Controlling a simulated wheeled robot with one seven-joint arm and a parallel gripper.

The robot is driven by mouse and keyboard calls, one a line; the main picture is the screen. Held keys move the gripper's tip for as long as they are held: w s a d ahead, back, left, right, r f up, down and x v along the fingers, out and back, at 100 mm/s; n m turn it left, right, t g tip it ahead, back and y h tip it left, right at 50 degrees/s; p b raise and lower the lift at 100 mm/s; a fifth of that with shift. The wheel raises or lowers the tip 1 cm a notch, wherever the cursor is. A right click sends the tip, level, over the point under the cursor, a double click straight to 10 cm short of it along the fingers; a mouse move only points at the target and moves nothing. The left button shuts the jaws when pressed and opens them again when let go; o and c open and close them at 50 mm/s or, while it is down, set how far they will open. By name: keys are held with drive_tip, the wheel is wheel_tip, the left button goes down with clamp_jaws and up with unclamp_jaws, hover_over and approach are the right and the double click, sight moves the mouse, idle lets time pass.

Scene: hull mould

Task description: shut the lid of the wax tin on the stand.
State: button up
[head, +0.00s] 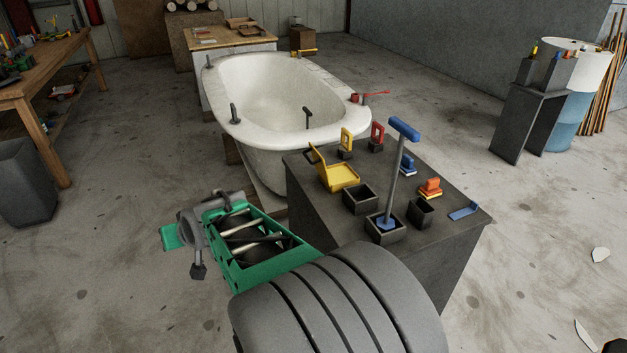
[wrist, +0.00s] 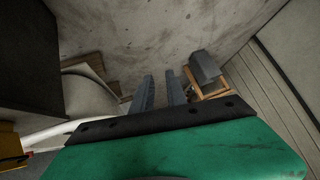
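The yellow wax tin (head: 343,181) sits near the left edge of the dark stand (head: 315,208) in the head view. Its lid (head: 317,162) is open, standing up and tilted at the tin's left side. The inside of the tin faces up and is uncovered. My green arm end lies left of the stand in the head view, apart from the tin. My gripper (wrist: 159,90) is open and empty in the wrist view, its two grey fingers apart over the floor.
A blue T-handled tool (head: 395,170) stands tall in a dark box just right of the tin. An empty dark box (head: 361,199) and yellow and red handled blocks (head: 377,136) are close by. The white tub (head: 270,130) is behind the stand.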

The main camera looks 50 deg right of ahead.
drive_tip(key=w+d+f+m+t+h+b, duration=0.1)
drive_tip(key=w+d+f+m+t+b, duration=0.1)
drive_tip(key=d, duration=0.4)
drive_tip(key=w+d+f+m+t+h+b, duration=0.1)
drive_tip(key=w+d+f+h+b, duration=0.15)
drive_tip(key=d, duration=0.25)
drive_tip(key=m+t+h+b, duration=0.2)
drive_tip(key=m+h+b, duration=0.4)
drive_tip(key=m+h, duration=0.5)
approach(309, 160)
drive_tip(key=w+d, duration=0.2)
drive_tip(key=x, duration=0.7)
drive_tip(key=shift+f, duration=0.1)
clamp_jaws()
